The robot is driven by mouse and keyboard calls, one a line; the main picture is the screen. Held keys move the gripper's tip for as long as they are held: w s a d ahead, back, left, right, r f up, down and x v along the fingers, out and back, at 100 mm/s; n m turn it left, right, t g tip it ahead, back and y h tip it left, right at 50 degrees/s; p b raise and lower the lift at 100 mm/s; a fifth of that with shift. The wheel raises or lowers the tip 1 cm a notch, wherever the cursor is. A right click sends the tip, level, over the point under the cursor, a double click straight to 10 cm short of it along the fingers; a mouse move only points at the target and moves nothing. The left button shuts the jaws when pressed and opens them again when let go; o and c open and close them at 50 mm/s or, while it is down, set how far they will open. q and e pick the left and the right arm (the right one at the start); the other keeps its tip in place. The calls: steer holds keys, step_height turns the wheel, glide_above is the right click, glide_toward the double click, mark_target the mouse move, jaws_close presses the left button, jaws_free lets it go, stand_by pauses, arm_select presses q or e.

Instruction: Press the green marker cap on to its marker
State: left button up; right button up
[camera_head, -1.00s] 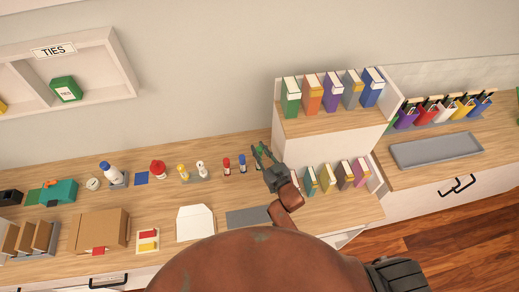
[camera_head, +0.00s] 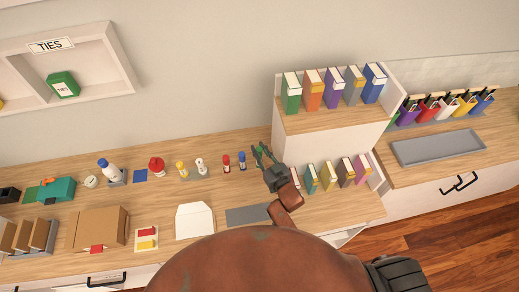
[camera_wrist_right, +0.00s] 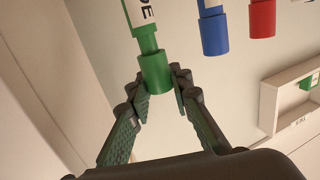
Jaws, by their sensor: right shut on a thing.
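In the right wrist view, which shows the room upside down, the green marker (camera_wrist_right: 137,11) has a white body with dark lettering. The green cap (camera_wrist_right: 154,74) is in line with its tip end. A narrower green part of the marker shows between body and cap, so the cap is not flush with the body. My right gripper (camera_wrist_right: 163,88) is shut on the green cap, a fingertip on each side. In the head view my right gripper (camera_head: 263,151) is at the back of the counter and largely hides the marker and cap. My left gripper is out of view.
A blue marker (camera_head: 242,161) and a red marker (camera_head: 227,163) stand just left of my right gripper. A shelf unit with binders (camera_head: 335,130) rises close on the right. A grey mat (camera_head: 247,216) lies in front. The wall is behind.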

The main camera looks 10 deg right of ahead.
steer(key=shift+o, duration=0.2)
steer(key=shift+f+b, duration=0.6)
steer(key=shift+f, duration=0.55)
steer(key=o, duration=0.8)
steer(key=shift+r, duration=0.1)
steer(key=shift+c, duration=0.2)
steer(key=v, duration=1.2)
steer(key=shift+d, duration=0.1)
